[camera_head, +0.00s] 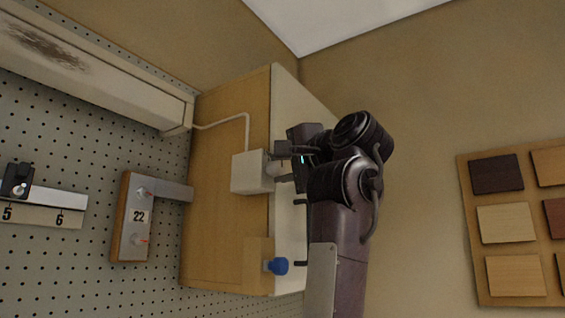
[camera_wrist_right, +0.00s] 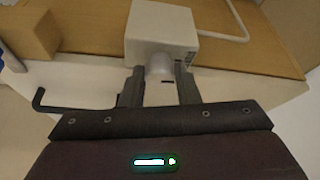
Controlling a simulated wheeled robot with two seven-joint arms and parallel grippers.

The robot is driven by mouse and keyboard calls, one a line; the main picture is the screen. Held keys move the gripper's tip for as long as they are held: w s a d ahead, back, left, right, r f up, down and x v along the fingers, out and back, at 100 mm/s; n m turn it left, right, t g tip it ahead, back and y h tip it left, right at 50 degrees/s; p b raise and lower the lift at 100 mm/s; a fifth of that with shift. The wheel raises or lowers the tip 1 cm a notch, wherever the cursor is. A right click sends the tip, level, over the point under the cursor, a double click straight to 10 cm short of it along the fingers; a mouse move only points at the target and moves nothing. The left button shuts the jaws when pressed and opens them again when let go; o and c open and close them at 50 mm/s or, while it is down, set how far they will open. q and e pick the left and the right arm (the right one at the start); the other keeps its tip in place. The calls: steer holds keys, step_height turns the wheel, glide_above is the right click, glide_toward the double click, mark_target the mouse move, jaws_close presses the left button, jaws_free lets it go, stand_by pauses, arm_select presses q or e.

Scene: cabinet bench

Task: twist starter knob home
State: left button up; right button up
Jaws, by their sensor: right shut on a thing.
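The starter knob is a pale, rounded knob on the end of a white box (camera_head: 247,173), which is fixed to the wooden cabinet (camera_head: 225,115). The knob (camera_wrist_right: 160,66) shows best in the right wrist view, below the white box there. My right gripper (camera_head: 277,165) has its two dark fingers on either side of the knob and is shut on it. In the right wrist view the fingers (camera_wrist_right: 160,80) cover the knob's sides. No clear turn mark on the knob can be read. My left gripper is not in view.
A white cable (camera_head: 247,128) runs from the box to a pale trunking (camera_head: 100,75). A blue knob (camera_head: 278,266) sits on a wooden block near the cabinet's lower edge. A dark bent hook (camera_wrist_right: 60,107) is left of my fingers. Sample tiles (camera_head: 505,223) hang at right.

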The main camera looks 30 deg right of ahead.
steer(key=shift+m+g, duration=0.3)
steer(key=shift+m, duration=0.3)
steer(key=o, duration=1)
steer(key=shift+d, duration=0.1)
steer(key=shift+c, duration=0.2)
steer(key=shift+s, duration=0.1)
steer(key=shift+s+f, duration=0.1)
steer(key=shift+s, duration=0.2)
steer(key=s+b, duration=0.2)
steer(key=s, duration=0.5)
steer(key=shift+b, duration=0.4)
